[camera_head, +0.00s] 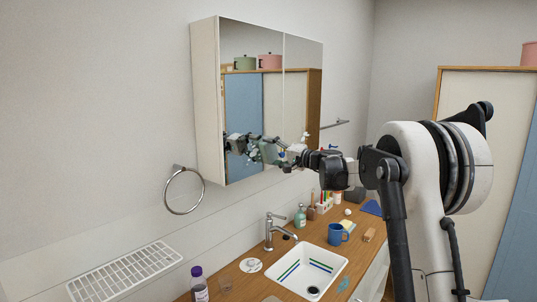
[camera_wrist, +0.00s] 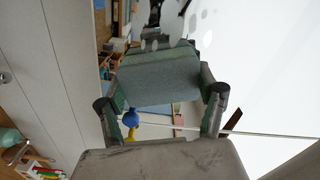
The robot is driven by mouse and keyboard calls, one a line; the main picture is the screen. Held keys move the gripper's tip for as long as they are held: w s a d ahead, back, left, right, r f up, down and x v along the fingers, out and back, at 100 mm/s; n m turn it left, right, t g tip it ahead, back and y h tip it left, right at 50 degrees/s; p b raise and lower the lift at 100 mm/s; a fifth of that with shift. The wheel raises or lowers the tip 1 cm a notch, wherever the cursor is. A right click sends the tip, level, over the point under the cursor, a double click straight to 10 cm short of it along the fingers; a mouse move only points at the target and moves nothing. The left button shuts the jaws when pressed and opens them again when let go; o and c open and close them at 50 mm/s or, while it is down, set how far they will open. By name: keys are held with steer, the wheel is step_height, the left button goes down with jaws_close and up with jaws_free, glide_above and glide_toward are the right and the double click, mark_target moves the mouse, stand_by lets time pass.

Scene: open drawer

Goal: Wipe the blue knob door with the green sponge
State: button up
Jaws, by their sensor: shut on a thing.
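A wall cabinet with two mirrored doors (camera_head: 302,60) hangs above the counter, with its doors shut. My gripper (camera_head: 288,160) is raised at the lower part of the mirrors, close in front of them. In the wrist view my gripper (camera_wrist: 160,95) is shut on the green sponge (camera_wrist: 155,78), which lies between the two fingers. In the head view the sponge is hard to tell from its reflection. A round blue knob (camera_wrist: 131,117) shows below the sponge in the wrist view, near the left finger. Whether the sponge touches the mirror cannot be told.
Below are a wooden counter (camera_head: 235,277), a white sink (camera_head: 311,268), a faucet (camera_head: 270,230), a blue mug (camera_head: 336,234) and a purple-capped bottle (camera_head: 199,285). A towel ring (camera_head: 184,190) hangs left of the cabinet. A wire rack (camera_head: 124,271) is at lower left.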

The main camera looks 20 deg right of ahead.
mark_target(257, 152)
steer(key=shift+w+a, duration=0.1)
steer(key=shift+s+a+b, duration=0.35)
steer(key=shift+s+a, duration=0.2)
steer(key=shift+a, duration=0.3)
steer(key=shift+s+a+b, duration=0.3)
steer(key=shift+s+a, duration=0.25)
steer(key=shift+a, duration=0.3)
steer(key=shift+s+a+b, duration=0.25)
steer(key=shift+s+a, duration=0.5)
steer(key=shift+a, duration=0.25)
steer(key=shift+s+a+b, duration=0.2)
steer(key=shift+s+a, duration=0.6)
steer(key=shift+a, duration=0.2)
steer(key=shift+s+a+b, duration=0.25)
steer(key=shift+s+a, duration=0.5)
steer(key=shift+a, duration=0.25)
steer(key=shift+w+r, duration=0.1)
steer(key=shift+r, duration=0.2)
steer(key=shift+w+d, duration=0.25)
steer(key=shift+d, duration=0.2)
steer(key=shift+w+d, duration=1)
steer(key=shift+d, duration=0.45)
steer(key=shift+w+d, duration=1.05)
steer(key=shift+d, duration=0.35)
steer(key=shift+w+d, duration=1)
steer(key=shift+d, duration=0.45)
steer(key=shift+a, duration=0.1)
